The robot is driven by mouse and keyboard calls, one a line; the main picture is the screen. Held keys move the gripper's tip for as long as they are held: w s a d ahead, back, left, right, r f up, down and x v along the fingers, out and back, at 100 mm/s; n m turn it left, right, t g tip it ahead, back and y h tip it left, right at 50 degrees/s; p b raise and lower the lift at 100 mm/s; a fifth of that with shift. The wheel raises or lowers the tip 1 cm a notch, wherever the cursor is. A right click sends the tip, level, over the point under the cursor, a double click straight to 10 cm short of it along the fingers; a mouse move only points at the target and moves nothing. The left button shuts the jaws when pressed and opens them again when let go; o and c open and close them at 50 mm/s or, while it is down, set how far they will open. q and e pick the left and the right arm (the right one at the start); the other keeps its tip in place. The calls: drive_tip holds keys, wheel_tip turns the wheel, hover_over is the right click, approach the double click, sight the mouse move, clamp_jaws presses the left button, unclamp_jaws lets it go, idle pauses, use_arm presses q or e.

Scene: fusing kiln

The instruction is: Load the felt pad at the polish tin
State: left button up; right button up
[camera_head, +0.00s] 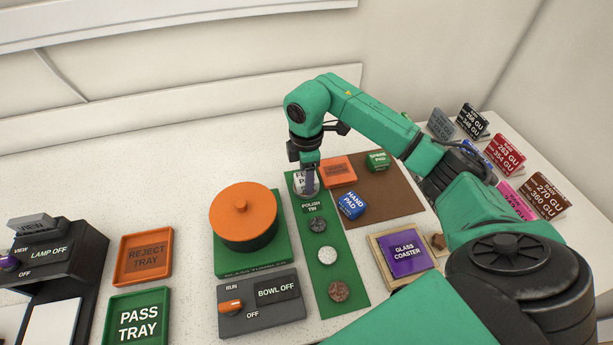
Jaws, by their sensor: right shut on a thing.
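My right gripper (310,179) reaches down over the far end of the green strip. It is shut on a small white-topped piece (299,179), which I take for the felt pad; the fingers hide part of its lettering. The strip's "POLISH TIN" label (310,207) lies just in front of the gripper. The tin itself cannot be made out; it may be under the held piece, and I cannot tell whether they touch. My left gripper is not in view.
Blue hand pad (352,205), orange block (338,171) and green spare pad (377,161) are on the brown mat (399,197). Several round pieces line the green strip (340,270). Left stands an orange-lidded bowl (242,215); near right, a purple glass coaster (405,252).

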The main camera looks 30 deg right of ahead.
wheel_tip(320, 180, up, 7)
drive_tip(key=p, duration=0.5)
drive_tip(key=shift+p, duration=0.4)
